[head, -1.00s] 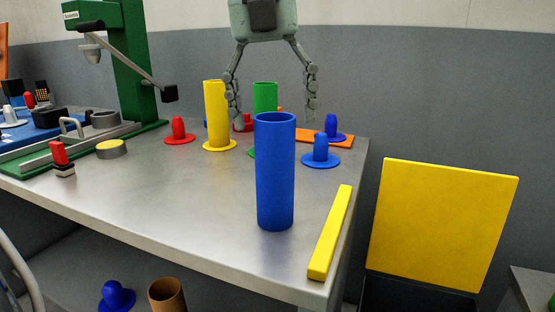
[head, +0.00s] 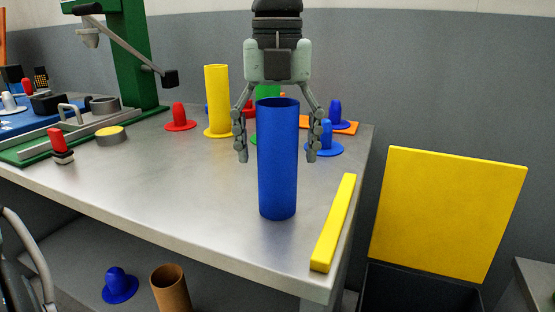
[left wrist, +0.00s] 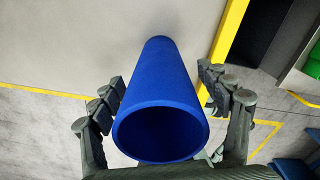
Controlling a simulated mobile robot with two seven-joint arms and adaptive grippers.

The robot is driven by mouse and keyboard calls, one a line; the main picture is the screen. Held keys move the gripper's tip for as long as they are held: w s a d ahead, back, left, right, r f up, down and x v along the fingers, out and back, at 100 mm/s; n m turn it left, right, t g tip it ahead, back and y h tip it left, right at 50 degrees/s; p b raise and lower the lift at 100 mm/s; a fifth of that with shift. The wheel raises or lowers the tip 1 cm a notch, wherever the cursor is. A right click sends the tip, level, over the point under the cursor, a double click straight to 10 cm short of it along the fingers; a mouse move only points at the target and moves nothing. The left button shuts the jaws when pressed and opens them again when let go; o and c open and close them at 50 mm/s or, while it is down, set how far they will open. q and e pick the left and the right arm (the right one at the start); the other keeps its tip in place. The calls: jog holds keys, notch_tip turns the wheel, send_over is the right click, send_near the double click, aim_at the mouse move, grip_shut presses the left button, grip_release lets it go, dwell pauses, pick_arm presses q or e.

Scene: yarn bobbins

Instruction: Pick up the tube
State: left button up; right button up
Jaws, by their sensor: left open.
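A blue tube (head: 277,165) stands upright on the grey table near its front right part. My left gripper (head: 277,158) is open above and around it, with one finger on each side of the tube's upper part. In the head view there are gaps between the fingers and the tube. In the left wrist view the blue tube (left wrist: 160,95) lies between the two open fingers, its open end towards the camera. A yellow tube (head: 217,100) stands on a yellow base farther back. A green tube (head: 267,92) is mostly hidden behind the gripper. My right gripper is not in view.
A yellow bar (head: 333,225) lies right of the blue tube along the table's (head: 150,180) right edge. Red (head: 180,118) and blue (head: 325,142) bases stand behind. A green press (head: 125,60) is at the left. A yellow panel (head: 445,215) stands beyond the right edge.

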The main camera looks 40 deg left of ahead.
aim_at(272, 116)
pick_arm(q)
jog(key=shift+c, duration=0.2)
jog(key=c, duration=1.2)
jog(key=shift+w+r, duration=0.1)
jog(key=shift+r, duration=0.35)
jog(key=r, duration=0.3)
jog(key=shift+s+a+r, duration=0.2)
jog(key=shift+a+r, duration=0.2)
jog(key=s+a+r, duration=0.4)
jog(key=a+r, duration=0.2)
jog(key=a, duration=0.4)
jog(key=shift+s+r, duration=0.15)
jog(key=shift+s, duration=0.05)
